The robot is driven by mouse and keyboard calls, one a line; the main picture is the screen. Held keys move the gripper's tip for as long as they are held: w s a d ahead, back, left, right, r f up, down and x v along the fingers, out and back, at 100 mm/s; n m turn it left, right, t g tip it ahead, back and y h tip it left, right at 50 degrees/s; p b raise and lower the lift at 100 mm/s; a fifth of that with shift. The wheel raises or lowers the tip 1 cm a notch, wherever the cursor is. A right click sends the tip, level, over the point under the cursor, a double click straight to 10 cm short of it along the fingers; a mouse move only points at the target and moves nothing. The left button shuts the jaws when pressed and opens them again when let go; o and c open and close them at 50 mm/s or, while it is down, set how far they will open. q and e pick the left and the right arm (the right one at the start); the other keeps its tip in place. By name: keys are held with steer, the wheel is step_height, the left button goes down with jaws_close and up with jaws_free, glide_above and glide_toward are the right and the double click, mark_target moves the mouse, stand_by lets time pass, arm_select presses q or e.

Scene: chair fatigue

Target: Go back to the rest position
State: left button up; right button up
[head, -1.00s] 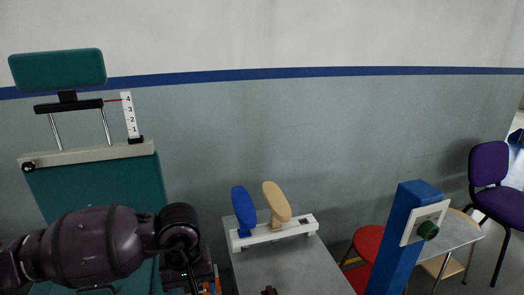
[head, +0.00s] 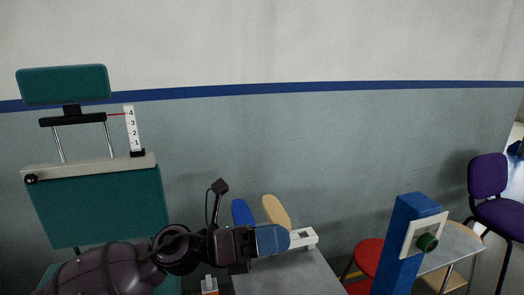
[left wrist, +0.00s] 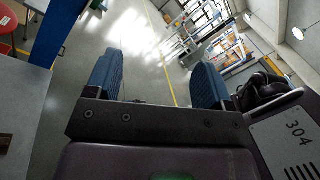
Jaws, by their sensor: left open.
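My left gripper (head: 272,239) reaches in from the lower left of the head view, over the grey table (head: 290,278). It overlaps the white bar (head: 304,238) that carries a blue paddle (head: 242,212) and a tan paddle (head: 276,211), and hides part of them. In the left wrist view the left gripper (left wrist: 158,82) has its two blue fingers wide apart, with nothing between them but a view of the floor. I cannot tell its exact height above the table. My right gripper is not in view.
A green chair (head: 95,205) with headrest and number scale stands at the left. A blue post (head: 402,245) with a green button (head: 428,242) stands at the right, near a red stool (head: 367,255). A purple chair (head: 488,180) is at the far right.

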arm_select(q)
steer(key=w+a+f+n+t+y, duration=0.35)
steer(key=a+n+t, duration=0.35)
steer(key=n, duration=0.7)
steer(key=w+a+f+n+t+y, duration=0.35)
steer(key=n+t, duration=0.45)
steer(key=n, duration=0.5)
steer(key=s+a+f+n+y, duration=0.3)
steer(key=a+f+n+y, duration=0.15)
steer(key=f+n, duration=0.2)
steer(key=s+a+f+n+y, duration=0.25)
steer(key=a+f+n, duration=0.25)
steer(key=f, duration=0.3)
steer(key=s+a+f+n+g+y, duration=0.2)
steer(key=s+a+f+n, duration=0.1)
steer(key=s+f, duration=0.5)
steer(key=s+a+f+n+g+y, duration=0.3)
steer(key=s+a+f, duration=0.3)
steer(key=s, duration=0.6)
step_height(320, 180, down, 2)
steer(key=shift+s+a+f+g, duration=0.1)
steer(key=shift+s+a+g, duration=0.1)
steer(key=shift+g, duration=0.1)
